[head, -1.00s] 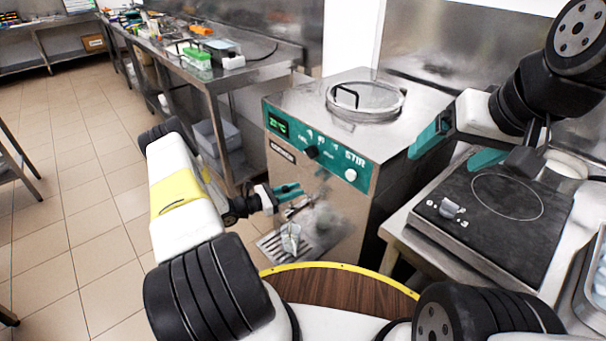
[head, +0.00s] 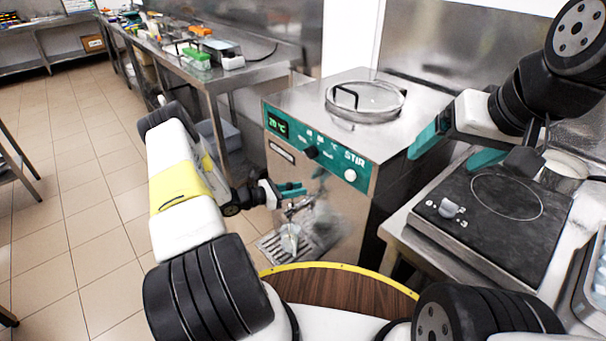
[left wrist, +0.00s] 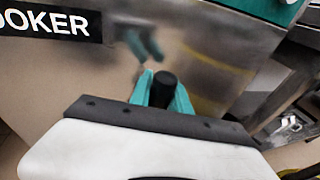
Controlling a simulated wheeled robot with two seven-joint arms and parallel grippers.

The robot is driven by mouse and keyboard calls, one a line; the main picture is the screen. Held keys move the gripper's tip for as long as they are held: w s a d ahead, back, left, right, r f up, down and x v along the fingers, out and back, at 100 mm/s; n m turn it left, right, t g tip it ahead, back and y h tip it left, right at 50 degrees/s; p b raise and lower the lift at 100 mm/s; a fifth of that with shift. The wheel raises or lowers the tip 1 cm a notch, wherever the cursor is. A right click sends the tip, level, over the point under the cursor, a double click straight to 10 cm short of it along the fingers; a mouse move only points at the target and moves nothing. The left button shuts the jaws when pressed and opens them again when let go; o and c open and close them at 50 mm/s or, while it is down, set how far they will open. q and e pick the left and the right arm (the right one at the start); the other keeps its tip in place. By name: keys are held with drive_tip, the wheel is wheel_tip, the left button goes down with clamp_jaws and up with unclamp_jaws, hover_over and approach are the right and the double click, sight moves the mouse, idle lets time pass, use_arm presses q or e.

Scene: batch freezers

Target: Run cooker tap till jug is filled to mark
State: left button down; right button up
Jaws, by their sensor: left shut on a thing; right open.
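The cooker (head: 320,150) is a steel cabinet with a teal panel reading 20 °C. Its tap (head: 299,205) sticks out low on the front. My left gripper (head: 292,190) is at the tap, shut on its black handle (left wrist: 163,88), which shows between the teal fingers in the left wrist view. The clear jug (head: 290,238) stands on the slatted drip tray (head: 268,247) below the tap. Its mark and its liquid level are too small to make out. My right gripper (head: 460,145) is open and empty above the hob, away from the cooker.
A black hob (head: 480,225) with a knob stands on a steel counter to the right. A steel bench (head: 235,75) with several small items runs along the back left. The tiled floor at left is clear.

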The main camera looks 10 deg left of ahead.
use_arm(q)
drive_tip(key=shift+w+d+f+g+y, duration=0.2)
drive_tip(key=shift+w+g+y, duration=0.2)
drive_tip(key=shift+y, duration=0.2)
drive_tip(key=c, duration=1.2)
unclamp_jaws()
drive_tip(key=v, duration=0.7)
drive_tip(key=shift+s+a, duration=0.2)
drive_tip(key=shift+a, duration=0.05)
drive_tip(key=shift+r, duration=0.15)
